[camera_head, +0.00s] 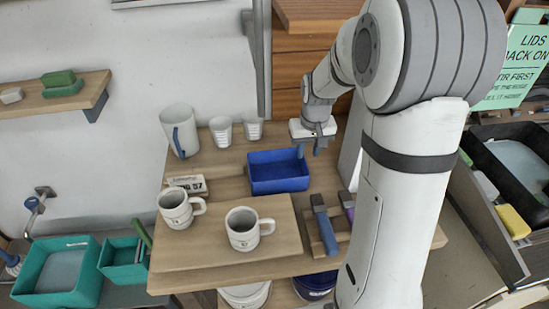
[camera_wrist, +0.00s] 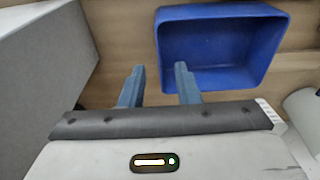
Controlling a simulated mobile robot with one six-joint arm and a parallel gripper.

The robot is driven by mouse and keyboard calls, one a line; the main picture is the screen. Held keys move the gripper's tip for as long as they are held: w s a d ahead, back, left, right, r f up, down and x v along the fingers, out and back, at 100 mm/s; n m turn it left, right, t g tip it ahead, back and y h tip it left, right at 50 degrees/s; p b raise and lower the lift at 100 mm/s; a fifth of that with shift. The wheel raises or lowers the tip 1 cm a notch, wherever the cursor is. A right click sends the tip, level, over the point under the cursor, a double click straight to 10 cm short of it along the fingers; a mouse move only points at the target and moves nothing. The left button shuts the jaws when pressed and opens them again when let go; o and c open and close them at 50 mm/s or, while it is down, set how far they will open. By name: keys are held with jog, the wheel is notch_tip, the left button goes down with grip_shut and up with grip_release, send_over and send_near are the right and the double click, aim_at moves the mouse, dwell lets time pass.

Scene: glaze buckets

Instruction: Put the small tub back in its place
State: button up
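A small blue open tub (camera_head: 278,186) stands on the wooden table, behind the board with the mugs. It looks empty. In the wrist view the blue tub (camera_wrist: 225,84) is at the upper right, just beyond the fingers. My gripper (camera_head: 309,151) is at the tub's back right corner, pointing down. In the wrist view my gripper (camera_wrist: 160,78) is open, with nothing between its two blue fingers. One finger overlaps the tub and the other lies outside its near side wall; I cannot tell how far above the rim they are.
Two mugs (camera_head: 243,230) stand on a wooden board (camera_head: 217,259) in front of the tub. A pitcher (camera_head: 180,134) and two cups (camera_head: 221,130) stand behind left. Teal tubs (camera_head: 64,268) are lower left. Tools (camera_head: 325,226) lie at right. A grey block (camera_wrist: 40,75) flanks the gripper.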

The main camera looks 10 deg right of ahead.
aim_at(305, 161)
jog(key=shift+w+f+p, duration=0.3)
jog(key=shift+w+f, duration=0.15)
jog(key=shift+f, duration=1.15)
jog(key=shift+w+f+p, duration=0.25)
jog(key=shift+w+f, duration=0.2)
jog(key=shift+f, duration=1.1)
jog(key=shift+w+f+p, duration=0.3)
jog(key=shift+w+f, duration=0.15)
jog(key=shift+f, duration=1.15)
grip_shut()
